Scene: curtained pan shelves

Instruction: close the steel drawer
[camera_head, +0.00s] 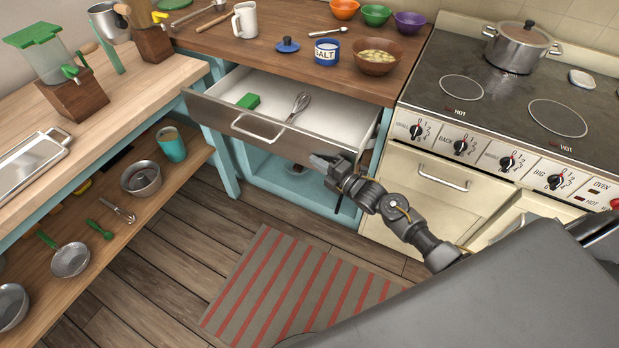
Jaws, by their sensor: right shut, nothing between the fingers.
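The steel drawer (281,133) stands pulled out from under the wooden counter, with its white inside showing. My right gripper (322,161) is shut and empty, just in front of and below the right part of the drawer front. I cannot tell whether it touches the drawer. My left gripper is not in view.
The stove (495,100) stands to the right, with its oven door area near my right arm. An open shelf with pans (70,259) is at the left. A striped rug (290,290) lies on the floor. The counter holds bowls and a salt pot (326,52).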

